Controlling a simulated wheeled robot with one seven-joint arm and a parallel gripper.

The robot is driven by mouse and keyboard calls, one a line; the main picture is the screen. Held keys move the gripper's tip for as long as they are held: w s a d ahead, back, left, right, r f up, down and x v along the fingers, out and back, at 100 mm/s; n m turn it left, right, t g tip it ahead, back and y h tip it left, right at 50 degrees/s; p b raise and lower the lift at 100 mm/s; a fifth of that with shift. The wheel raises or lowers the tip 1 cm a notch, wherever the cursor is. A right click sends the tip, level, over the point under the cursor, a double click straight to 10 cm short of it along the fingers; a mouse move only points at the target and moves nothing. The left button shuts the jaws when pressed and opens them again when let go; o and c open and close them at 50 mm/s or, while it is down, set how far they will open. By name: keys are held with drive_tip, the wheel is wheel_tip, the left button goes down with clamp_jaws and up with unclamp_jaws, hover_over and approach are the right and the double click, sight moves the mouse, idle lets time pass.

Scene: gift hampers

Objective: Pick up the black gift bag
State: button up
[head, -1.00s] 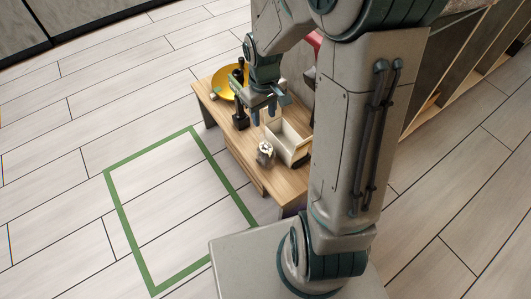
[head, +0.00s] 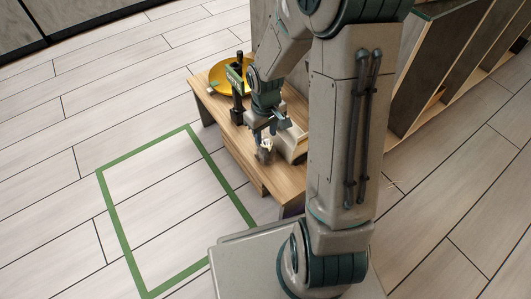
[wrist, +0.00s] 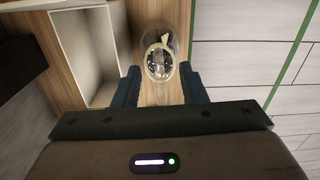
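I cannot clearly make out a black gift bag. A dark shape (wrist: 20,65) at the left edge of the wrist view is cut off, and I cannot tell whether it is the bag. My gripper (head: 270,128) is over the wooden table (head: 222,125), pointing down. In the wrist view my gripper (wrist: 160,80) is open, its two dark fingers apart. A clear glass jar-like item (wrist: 160,62) with something pale inside shows between and just beyond the fingertips. It also shows below my gripper in the head view (head: 264,154). I see no grip on it.
A pale open box (wrist: 92,45) stands left of the glass item in the wrist view. A tall black bottle (head: 237,105) and a yellow plate (head: 222,74) are toward the table's far end. A green floor outline (head: 118,218) encloses bare floor left of the table.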

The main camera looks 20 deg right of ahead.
drive_tip(key=shift+f, duration=0.1)
clamp_jaws()
